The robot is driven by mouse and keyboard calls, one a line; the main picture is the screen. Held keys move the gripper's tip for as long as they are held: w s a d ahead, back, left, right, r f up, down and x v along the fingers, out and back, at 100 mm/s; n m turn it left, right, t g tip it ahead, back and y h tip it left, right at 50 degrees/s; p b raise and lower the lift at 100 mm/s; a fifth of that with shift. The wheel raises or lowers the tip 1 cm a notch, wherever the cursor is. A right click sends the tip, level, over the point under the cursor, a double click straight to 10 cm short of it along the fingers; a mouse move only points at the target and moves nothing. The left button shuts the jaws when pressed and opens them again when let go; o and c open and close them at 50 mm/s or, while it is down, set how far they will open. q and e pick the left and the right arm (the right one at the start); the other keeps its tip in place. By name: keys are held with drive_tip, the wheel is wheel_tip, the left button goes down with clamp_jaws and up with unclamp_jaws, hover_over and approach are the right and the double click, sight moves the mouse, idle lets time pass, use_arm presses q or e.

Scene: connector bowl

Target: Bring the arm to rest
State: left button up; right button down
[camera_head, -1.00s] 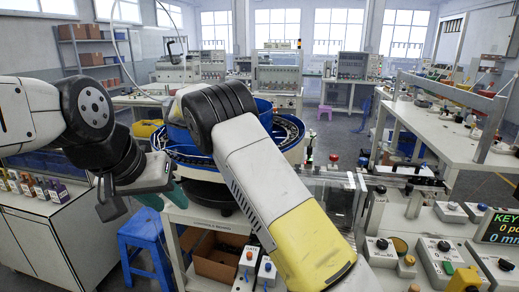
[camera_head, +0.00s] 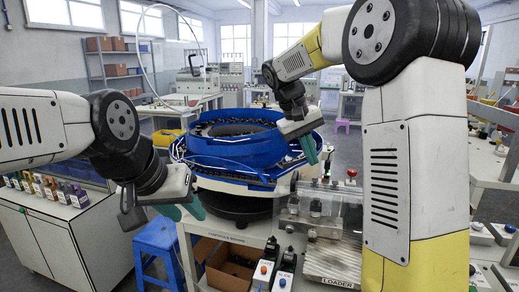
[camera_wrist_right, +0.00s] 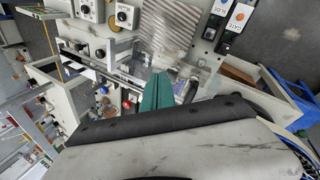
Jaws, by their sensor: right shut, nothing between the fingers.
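My right arm rises at the right of the head view and bends over to the left. My right gripper (camera_head: 310,148) hangs at the right edge of the blue feeder bowl (camera_head: 235,150), its teal fingers pointing down. I cannot tell whether it touches the rim. In the right wrist view its teal fingers (camera_wrist_right: 157,92) are together, with nothing between them. My left gripper (camera_head: 184,210) is low at the left of the bowl, above the blue stool. Its teal fingertips show, but their gap is not clear.
A blue stool (camera_head: 158,247) stands below my left gripper. The loader fixture (camera_head: 333,262) and switch boxes (camera_head: 274,272) lie in front of the bowl. A cardboard box (camera_head: 228,270) sits under the bowl table.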

drive_tip(key=s+f+m+t+y, duration=0.1)
drive_tip(key=s+t+y, duration=0.4)
drive_tip(key=s, duration=1.8)
drive_tip(key=shift+s+f+m+y, duration=0.15)
drive_tip(key=shift+f+m+y, duration=0.3)
drive_tip(key=shift+y, duration=0.35)
